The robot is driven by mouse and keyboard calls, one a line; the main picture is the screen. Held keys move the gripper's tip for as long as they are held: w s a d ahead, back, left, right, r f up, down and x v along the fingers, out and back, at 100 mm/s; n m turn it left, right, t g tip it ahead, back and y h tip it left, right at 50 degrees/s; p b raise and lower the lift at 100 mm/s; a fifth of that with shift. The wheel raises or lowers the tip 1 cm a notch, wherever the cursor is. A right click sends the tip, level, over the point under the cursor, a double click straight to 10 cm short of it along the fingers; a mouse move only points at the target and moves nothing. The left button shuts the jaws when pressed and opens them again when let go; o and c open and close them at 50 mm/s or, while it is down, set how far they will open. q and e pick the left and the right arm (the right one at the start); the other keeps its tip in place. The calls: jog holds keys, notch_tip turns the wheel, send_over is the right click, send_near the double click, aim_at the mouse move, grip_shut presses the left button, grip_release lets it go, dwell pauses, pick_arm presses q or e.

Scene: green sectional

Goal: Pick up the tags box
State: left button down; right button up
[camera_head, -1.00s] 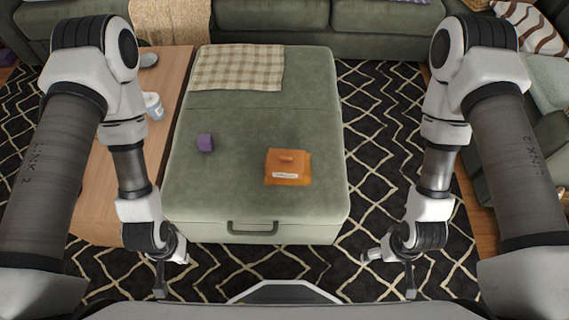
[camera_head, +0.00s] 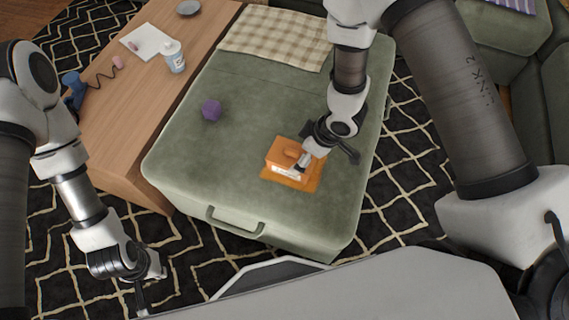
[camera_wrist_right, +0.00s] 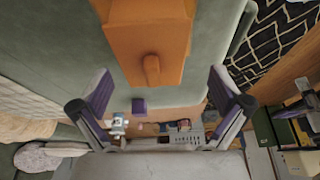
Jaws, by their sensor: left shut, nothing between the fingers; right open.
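The tags box, an orange box with a knob on top and a white label (camera_head: 281,152), sits on an orange mat (camera_head: 314,183) on the green ottoman. It shows in the right wrist view at the top centre (camera_wrist_right: 140,30), its knob pointing down the picture. My right gripper (camera_head: 306,160) is at the box's right side in the head view, partly covering it. Its two purple-padded fingers (camera_wrist_right: 160,85) are open, one to each side of the box, with nothing held. Whether they touch it I cannot tell. My left gripper (camera_head: 148,290) is shut and empty, low at the left over the rug.
A purple block (camera_head: 211,110) lies on the ottoman (camera_head: 190,160) left of the box. A checked blanket (camera_head: 275,38) covers the ottoman's far end. A wooden table (camera_head: 120,110) with a white-and-blue container (camera_head: 174,57) stands along its left.

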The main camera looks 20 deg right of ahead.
aim_at(293, 160)
jog(key=shift+w+a+f+b, duration=0.2)
jog(key=shift+w+f+b, duration=0.15)
jog(key=shift+w, duration=0.15)
jog(key=x, duration=0.2)
jog(key=b+x, duration=0.1)
jog(key=x, duration=0.2)
jog(key=d+b+x, duration=0.1)
jog(key=x, duration=0.1)
jog(key=shift+w+a+f, duration=0.1)
jog(key=shift+f, duration=0.2)
jog(key=shift+r, duration=0.1)
jog(key=shift+c, duration=0.7)
pick_arm(q)
notch_tip(293, 160, down, 4)
jog(key=shift+a+r, duration=0.1)
pick_arm(e)
jog(key=c, duration=0.8)
